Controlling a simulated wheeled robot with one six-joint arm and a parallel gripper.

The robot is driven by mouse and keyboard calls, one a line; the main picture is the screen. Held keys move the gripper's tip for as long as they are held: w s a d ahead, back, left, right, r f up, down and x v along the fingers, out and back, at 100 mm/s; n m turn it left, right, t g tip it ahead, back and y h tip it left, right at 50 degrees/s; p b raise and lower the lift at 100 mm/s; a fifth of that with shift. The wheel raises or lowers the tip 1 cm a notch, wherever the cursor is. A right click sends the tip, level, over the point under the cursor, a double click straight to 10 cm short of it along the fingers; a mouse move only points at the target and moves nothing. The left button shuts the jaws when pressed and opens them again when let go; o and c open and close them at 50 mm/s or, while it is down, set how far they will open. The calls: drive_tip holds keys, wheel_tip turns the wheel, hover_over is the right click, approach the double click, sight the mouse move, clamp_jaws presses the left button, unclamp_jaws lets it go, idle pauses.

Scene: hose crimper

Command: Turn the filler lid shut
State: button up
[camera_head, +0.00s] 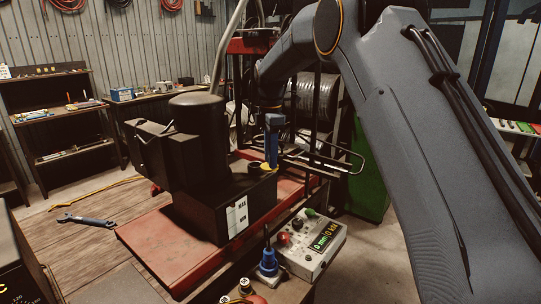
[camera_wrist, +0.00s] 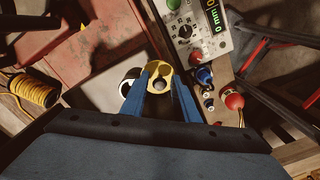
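The yellow filler lid (camera_wrist: 160,68) is a small rounded piece in the wrist view, with a dark round spot in its middle. A round black-and-white opening (camera_wrist: 129,82) sits beside it, partly behind a finger. In the head view, a bit of yellow (camera_head: 270,164) shows beside a short dark filler neck (camera_head: 254,168) on top of the black tank (camera_head: 218,212). My gripper (camera_wrist: 161,75) has its blue fingers apart, one on each side of the lid's middle. It points down in the head view (camera_head: 272,160). Finger contact with the lid is not clear.
A control box (camera_head: 312,246) with a green display stands at the front right of the red base (camera_head: 150,243). A blue fitting (camera_head: 268,262) is near it. A tall dark cylinder (camera_head: 198,130) rises left of the neck. A wrench (camera_head: 85,219) lies on the wooden surface.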

clamp_jaws()
